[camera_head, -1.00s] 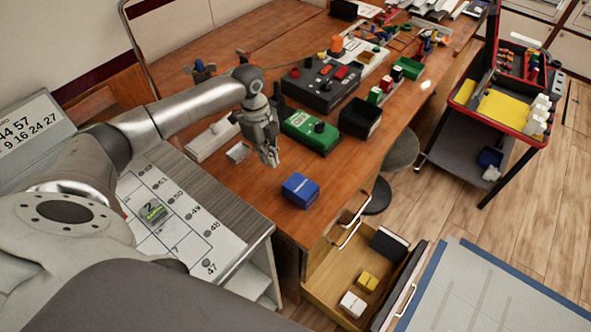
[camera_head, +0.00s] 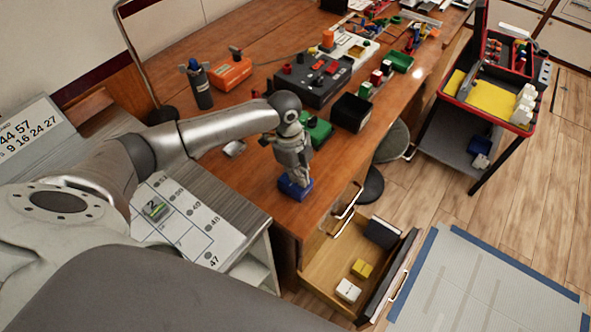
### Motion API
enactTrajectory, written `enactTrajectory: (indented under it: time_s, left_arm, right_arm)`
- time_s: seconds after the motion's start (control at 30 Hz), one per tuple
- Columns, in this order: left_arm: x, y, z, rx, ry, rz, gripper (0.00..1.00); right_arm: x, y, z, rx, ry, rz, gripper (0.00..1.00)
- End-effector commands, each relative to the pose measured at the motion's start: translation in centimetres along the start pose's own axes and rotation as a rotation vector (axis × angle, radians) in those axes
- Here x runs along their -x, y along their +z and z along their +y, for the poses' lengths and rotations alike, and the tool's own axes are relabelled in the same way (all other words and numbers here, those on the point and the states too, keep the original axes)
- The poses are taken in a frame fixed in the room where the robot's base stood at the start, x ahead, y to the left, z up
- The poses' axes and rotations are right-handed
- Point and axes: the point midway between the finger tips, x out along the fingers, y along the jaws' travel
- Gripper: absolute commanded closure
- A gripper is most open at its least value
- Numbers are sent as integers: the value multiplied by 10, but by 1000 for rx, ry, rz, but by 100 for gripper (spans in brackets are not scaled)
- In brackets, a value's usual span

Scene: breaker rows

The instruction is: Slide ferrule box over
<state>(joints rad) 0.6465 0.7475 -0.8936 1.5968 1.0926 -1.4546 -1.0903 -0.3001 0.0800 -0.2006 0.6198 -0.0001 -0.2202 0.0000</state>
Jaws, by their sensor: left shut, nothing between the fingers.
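A small blue box (camera_head: 291,191), which I take for the ferrule box, sits on the wooden workbench (camera_head: 255,202) near its front edge, above the open drawer. My left gripper (camera_head: 298,178) points down at the box with its fingers shut. Its fingertips are at the top of the box and hide part of it. I cannot tell whether they touch it. My right gripper is not in view.
Behind my left gripper are a green device (camera_head: 318,130), a black bin (camera_head: 351,112) and a dark control box (camera_head: 314,78). An open drawer (camera_head: 332,250) holds yellow and white boxes. Bare wood lies left of the blue box.

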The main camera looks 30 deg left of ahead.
Motion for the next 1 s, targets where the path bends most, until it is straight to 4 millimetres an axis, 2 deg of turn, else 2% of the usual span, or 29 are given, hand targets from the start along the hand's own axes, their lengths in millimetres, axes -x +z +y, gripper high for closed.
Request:
enactTrajectory:
  time_s: [0.03, 0.23, 0.33, 0.47, 0.6, 0.8, 1.0]
  left_arm:
    - [-5, 0, 3, 1, 9, 0, 100]
    - [-7, 1, 4, 1, 12, -1, 100]
    - [-6, 10, 5, 3, 14, -4, 100]
    - [-2, 42, 6, 9, 17, -10, 100]
    - [6, 84, 7, 11, 19, -12, 100]
    - [13, 135, 7, 8, 19, -11, 100]
    - [17, 156, 7, 4, 20, -10, 100]
  right_arm:
    - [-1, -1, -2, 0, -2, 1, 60]
    - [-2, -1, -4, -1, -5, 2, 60]
    - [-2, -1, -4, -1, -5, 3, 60]
    - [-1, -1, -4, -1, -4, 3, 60]
    - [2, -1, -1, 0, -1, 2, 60]
    - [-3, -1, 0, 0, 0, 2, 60]
    - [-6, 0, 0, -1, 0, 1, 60]
